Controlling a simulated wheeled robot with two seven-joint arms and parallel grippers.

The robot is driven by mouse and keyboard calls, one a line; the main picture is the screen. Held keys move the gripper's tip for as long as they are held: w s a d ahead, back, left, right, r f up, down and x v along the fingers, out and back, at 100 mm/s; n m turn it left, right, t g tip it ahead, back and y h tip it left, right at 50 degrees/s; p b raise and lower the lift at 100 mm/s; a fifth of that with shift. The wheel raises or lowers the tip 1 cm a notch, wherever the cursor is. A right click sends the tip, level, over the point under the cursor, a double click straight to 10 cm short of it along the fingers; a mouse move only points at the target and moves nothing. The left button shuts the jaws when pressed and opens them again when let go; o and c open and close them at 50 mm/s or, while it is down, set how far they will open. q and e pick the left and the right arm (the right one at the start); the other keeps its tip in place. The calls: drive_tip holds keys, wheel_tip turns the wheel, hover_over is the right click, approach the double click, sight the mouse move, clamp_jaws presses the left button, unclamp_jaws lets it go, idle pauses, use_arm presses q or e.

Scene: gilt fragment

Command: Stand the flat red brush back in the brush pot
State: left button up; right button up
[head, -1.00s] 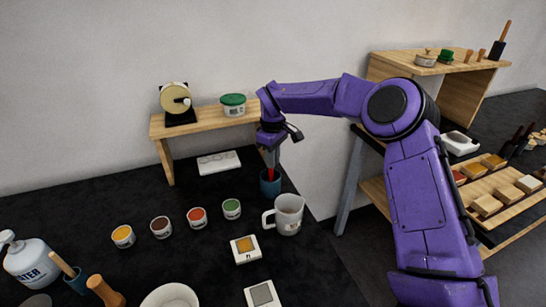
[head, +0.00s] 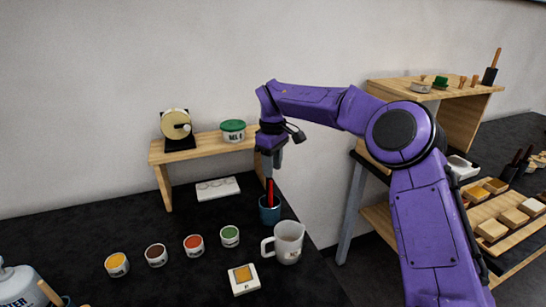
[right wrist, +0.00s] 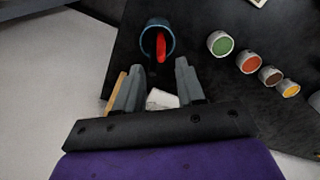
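The flat red brush (head: 269,190) stands in the blue brush pot (head: 269,214) at the middle of the dark counter, its red part rising above the rim. In the right wrist view the brush (right wrist: 161,45) lies inside the mouth of the pot (right wrist: 146,36), beyond my fingertips. My right gripper (head: 271,166) is above the pot, pointing down. In the wrist view my right gripper (right wrist: 158,75) has its two fingers apart with nothing between them. My left gripper is not in view.
A white mug (head: 289,242) stands close in front of the pot. Small paint cups, such as the green one (head: 230,236), line up to the left. A wooden shelf (head: 205,148) with a green-lidded tub (head: 233,130) stands behind left.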

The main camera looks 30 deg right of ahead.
wheel_tip(320, 180, up, 5)
idle(0.6)
